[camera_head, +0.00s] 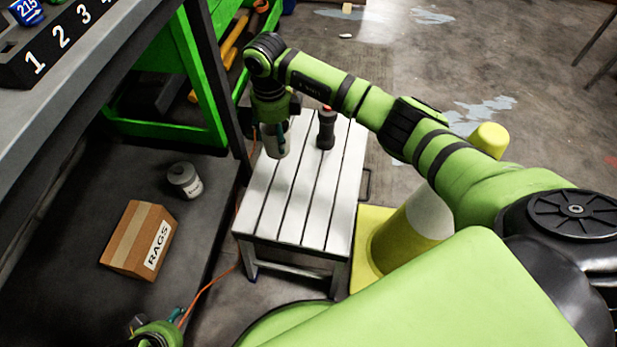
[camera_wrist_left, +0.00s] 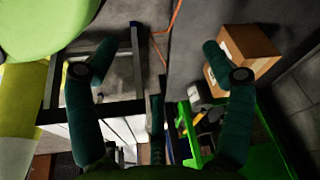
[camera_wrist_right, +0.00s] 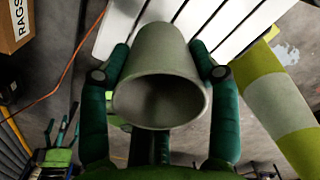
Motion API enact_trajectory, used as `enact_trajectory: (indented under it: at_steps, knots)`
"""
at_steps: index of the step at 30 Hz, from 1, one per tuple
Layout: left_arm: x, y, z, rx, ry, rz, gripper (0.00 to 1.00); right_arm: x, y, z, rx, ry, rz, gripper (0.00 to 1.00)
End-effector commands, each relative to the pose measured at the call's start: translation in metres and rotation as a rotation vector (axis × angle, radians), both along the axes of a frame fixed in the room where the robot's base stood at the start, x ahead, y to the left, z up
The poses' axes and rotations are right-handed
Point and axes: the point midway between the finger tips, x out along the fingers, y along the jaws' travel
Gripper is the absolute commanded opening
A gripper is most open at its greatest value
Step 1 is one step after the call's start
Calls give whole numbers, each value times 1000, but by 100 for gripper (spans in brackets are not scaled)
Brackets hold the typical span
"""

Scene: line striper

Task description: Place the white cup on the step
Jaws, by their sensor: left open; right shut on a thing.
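The white cup (camera_head: 278,143) is a plain off-white tapered cup. My right gripper (camera_head: 273,128) is shut on it, over the far left part of the step (camera_head: 290,215), which has a white slatted top. I cannot tell whether the cup touches the slats. In the right wrist view the cup (camera_wrist_right: 162,80) sits between both fingers (camera_wrist_right: 160,58), its open mouth toward the camera; the step's slats (camera_wrist_right: 228,22) show behind it. My left gripper is at the bottom left of the head view (camera_head: 157,336); in the left wrist view its fingers (camera_wrist_left: 158,58) are apart and empty.
A RAGS box (camera_head: 139,239) and a grey can (camera_head: 184,180) stand left. A yellow and white post (camera_head: 412,232) stands right of the step. The step's near slats are clear.

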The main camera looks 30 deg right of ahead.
Motion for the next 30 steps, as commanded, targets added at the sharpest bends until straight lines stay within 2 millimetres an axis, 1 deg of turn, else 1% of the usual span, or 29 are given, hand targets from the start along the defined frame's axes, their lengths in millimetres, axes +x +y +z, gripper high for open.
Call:
enact_trajectory:
  at_steps: [1, 3, 6, 9, 11, 14, 21, 24, 27, 30]
  knots:
    - [-1, 0, -2, -1, -11, 1, 82, 4, 2, -14, 1, -1, -77, 30]
    - [-3, 1, 7, 0, -16, 1, 82, 8, 3, -20, 0, -2, -175, 30]
    - [-6, 2, 16, -1, -23, 2, 82, 11, 4, -25, -1, -2, -277, 30]
    - [-8, 2, 21, 0, -25, 3, 82, 11, 4, -28, 0, -2, -331, 30]
    - [-9, 2, 23, 0, -25, 4, 82, 8, 2, -31, -1, 0, -346, 30]
    - [-9, 2, 24, 0, -25, 4, 82, -6, -5, -40, -3, 1, -351, 30]
    - [-10, 2, 28, -1, -29, 3, 82, -56, -28, -73, -3, 2, -348, 30]
    - [-2, 0, 30, -6, -66, -2, 82, -75, -36, -84, -4, 1, -347, 30]
    - [4, -2, 31, -11, -97, -5, 82, -87, -41, -92, -3, 0, -348, 30]
    - [8, -3, 33, -14, -114, -7, 82, -93, -44, -96, -2, -1, -348, 30]
